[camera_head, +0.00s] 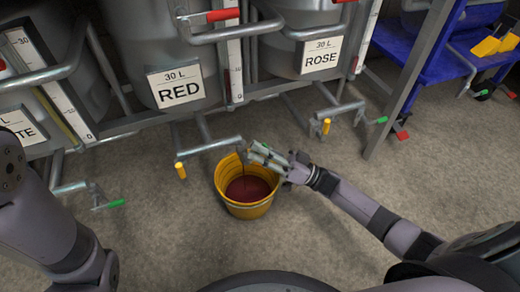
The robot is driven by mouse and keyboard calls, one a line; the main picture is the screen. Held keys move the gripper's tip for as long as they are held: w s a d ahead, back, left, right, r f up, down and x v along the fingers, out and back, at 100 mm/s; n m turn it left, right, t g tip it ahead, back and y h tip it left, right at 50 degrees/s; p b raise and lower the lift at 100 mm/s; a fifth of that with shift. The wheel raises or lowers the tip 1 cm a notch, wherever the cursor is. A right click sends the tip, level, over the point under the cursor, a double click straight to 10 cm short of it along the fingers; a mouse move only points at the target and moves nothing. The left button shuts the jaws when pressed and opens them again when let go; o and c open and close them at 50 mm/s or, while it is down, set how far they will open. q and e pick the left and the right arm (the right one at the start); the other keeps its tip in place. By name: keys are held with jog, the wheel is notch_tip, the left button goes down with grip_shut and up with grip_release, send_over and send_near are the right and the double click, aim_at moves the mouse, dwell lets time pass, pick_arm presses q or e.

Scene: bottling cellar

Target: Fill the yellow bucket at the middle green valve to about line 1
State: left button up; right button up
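The yellow bucket (228,178) stands upright on the floor below the RED tank. Dark red liquid (248,189) lies in it, and a thin dark stream seems to fall into it from the spout. The fill lines are not readable. My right gripper (256,153) is at the bucket's upper right rim, at the middle green valve (265,148). Its fingers lie close around the green handle and partly hide it; how tightly they are closed is unclear. My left arm bends in at the lower left, with its gripper out of view.
The RED tank (180,84) stands between the ROSE tank (321,56) and a partly hidden tank at left. A yellow-handled valve (181,170) is left of the bucket. Other green valves are at left (115,203) and right (381,120). A blue cart (450,62) stands at upper right. The front floor is clear.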

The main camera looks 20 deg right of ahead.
jog(key=shift+d, duration=0.1)
jog(key=v, duration=1.2)
jog(key=shift+r, duration=0.1)
